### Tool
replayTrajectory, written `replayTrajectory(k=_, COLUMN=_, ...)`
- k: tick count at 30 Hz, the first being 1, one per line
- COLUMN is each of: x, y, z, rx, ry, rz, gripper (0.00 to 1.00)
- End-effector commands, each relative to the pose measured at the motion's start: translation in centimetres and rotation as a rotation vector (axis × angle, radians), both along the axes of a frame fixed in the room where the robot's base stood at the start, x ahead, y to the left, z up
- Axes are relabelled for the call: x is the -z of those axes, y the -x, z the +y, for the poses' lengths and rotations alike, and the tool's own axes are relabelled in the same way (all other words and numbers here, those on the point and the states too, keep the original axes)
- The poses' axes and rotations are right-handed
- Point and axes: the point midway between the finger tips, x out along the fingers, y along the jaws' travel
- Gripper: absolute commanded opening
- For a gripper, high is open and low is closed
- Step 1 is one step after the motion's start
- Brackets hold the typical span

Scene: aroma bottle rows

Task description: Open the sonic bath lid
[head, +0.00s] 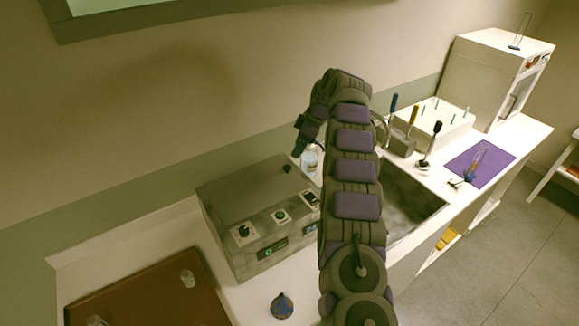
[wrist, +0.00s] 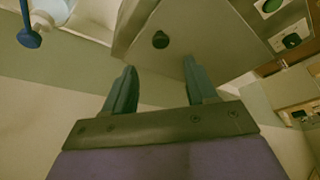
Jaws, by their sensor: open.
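The sonic bath (head: 255,245) is a grey box on the white counter, with knobs and small displays on its sloped front. Its flat lid (head: 240,190) is down and carries a small dark knob (head: 287,169) near the back right corner. In the wrist view the lid (wrist: 205,25) fills the upper middle, and the knob (wrist: 160,40) shows just beyond the fingertips. My gripper (head: 299,148) is above and close to that corner. In the wrist view my gripper (wrist: 160,72) has its two fingers apart, with nothing between them.
A clear bottle (head: 309,160) stands by the bath's back right corner. A sink (head: 405,205) lies to the right, partly behind my arm. A brown tray (head: 150,295) with small glassware and a small dark flask (head: 282,305) are at the front left.

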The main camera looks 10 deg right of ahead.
Motion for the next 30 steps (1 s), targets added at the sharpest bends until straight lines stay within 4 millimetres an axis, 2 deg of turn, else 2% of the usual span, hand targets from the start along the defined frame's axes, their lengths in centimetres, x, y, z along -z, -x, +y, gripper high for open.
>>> replayTrajectory(k=9, x=5.3, y=-0.7, z=2.0, rx=-0.001, ry=-0.001, rz=0.005, gripper=0.57)
replayTrajectory(k=15, x=7.5, y=-1.1, z=2.8, rx=0.000, ry=-0.001, rz=0.005, gripper=0.57)
replayTrajectory(k=20, x=8.3, y=-1.2, z=3.1, rx=0.001, ry=0.000, rz=0.002, gripper=0.57)
replayTrajectory(k=28, x=8.3, y=-1.3, z=3.1, rx=0.001, ry=0.000, rz=0.002, gripper=0.57)
replayTrajectory(k=30, x=8.3, y=-1.3, z=3.1, rx=0.001, ry=0.000, rz=0.002, gripper=0.50)
